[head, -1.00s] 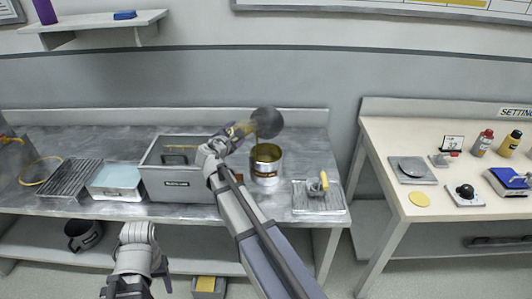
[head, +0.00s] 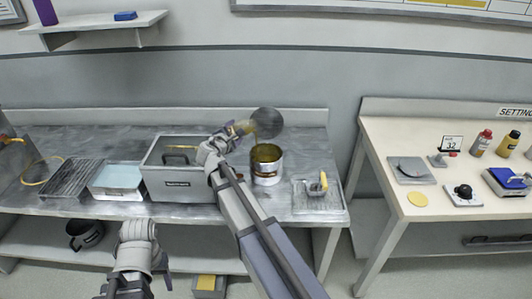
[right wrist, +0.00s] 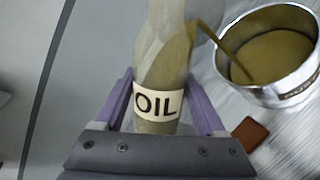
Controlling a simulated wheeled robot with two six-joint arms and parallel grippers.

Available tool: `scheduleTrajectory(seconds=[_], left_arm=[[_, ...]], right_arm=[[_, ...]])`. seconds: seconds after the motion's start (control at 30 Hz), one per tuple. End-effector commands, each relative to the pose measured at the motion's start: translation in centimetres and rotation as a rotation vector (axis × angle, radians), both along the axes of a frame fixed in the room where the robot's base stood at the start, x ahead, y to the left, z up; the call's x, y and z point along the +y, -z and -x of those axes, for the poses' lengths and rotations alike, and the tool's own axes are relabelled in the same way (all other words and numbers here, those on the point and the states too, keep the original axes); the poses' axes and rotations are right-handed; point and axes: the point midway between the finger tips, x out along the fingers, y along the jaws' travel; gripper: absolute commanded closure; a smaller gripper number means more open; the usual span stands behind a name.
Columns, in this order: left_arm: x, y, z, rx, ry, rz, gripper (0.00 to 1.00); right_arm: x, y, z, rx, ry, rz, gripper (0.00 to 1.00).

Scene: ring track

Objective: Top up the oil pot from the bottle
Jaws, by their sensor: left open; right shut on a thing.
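The oil bottle (right wrist: 160,75), clear with an OIL label, is tilted in my right gripper (right wrist: 163,103), which is shut around it. In the head view, the right gripper (head: 226,138) is above and left of the oil pot (head: 267,173). A thin stream of oil (right wrist: 228,38) runs from the bottle's mouth into the pot, which also shows in the right wrist view (right wrist: 290,92). Olive oil fills the pot to a little below its rim. My left gripper (head: 130,287) is open and empty in front of the bench, partly cut off by the frame edge.
A grey bin (head: 180,185) stands left of the pot; a blue-topped tray (head: 118,180) and a rack (head: 72,178) are further left. A drip tray (head: 318,200) with a yellow-handled tool lies right. A grey translucent disc shape (head: 268,122) shows above the pot.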

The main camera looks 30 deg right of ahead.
Motion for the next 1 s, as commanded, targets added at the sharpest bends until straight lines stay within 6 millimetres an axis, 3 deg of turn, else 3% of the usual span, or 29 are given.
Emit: scheduleTrajectory(seconds=[1.0], left_arm=[[0.0,-1.2,0.0,0.0,0.0,0.0,0.41]], right_arm=[[0.2,-0.8,-0.1,-0.042,-0.001,-0.072,1.0]])
